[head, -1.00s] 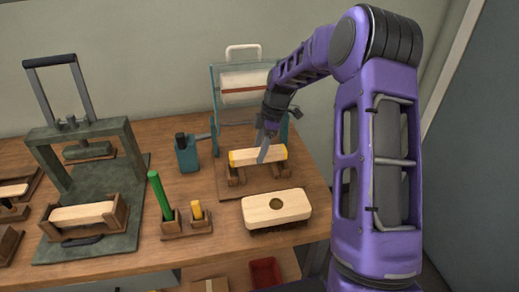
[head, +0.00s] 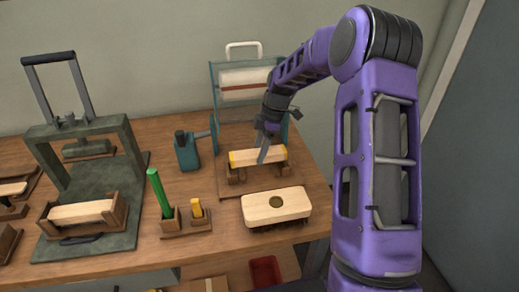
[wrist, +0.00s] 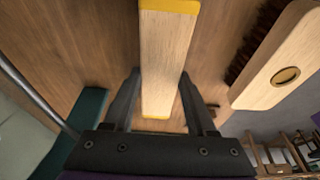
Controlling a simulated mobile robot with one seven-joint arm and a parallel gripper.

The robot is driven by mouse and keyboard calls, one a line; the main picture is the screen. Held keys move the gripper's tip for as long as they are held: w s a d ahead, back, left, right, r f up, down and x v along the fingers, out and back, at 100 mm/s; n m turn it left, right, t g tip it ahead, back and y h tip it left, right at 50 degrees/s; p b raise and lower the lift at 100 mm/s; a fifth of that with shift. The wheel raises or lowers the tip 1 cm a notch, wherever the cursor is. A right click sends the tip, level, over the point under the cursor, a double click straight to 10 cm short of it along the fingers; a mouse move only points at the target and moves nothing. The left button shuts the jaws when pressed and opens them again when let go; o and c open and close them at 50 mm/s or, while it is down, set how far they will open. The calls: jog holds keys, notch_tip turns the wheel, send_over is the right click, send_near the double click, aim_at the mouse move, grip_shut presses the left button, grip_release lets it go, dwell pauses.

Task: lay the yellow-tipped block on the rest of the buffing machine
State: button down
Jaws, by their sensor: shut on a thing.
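The yellow-tipped block (head: 273,154) is pale wood with yellow ends. My gripper (head: 263,152) is shut on its middle from above. In the wrist view the block (wrist: 168,60) runs between the two fingers (wrist: 160,78), with yellow at both ends. The block lies level over the wooden rest (head: 236,176) of the buffing machine. I cannot tell whether it touches the rest's supports. The buffing machine (head: 214,95) has a teal frame and a white roller at the back of its board.
A dark press (head: 85,140) stands further left.

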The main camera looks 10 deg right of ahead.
jog(key=shift+f+b, duration=0.85)
jog(key=shift+f, duration=0.7)
jog(key=shift+f, duration=0.35)
grip_release()
dwell(0.5)
jog(key=shift+p+v, duration=2.45)
jog(key=shift+v, duration=1.55)
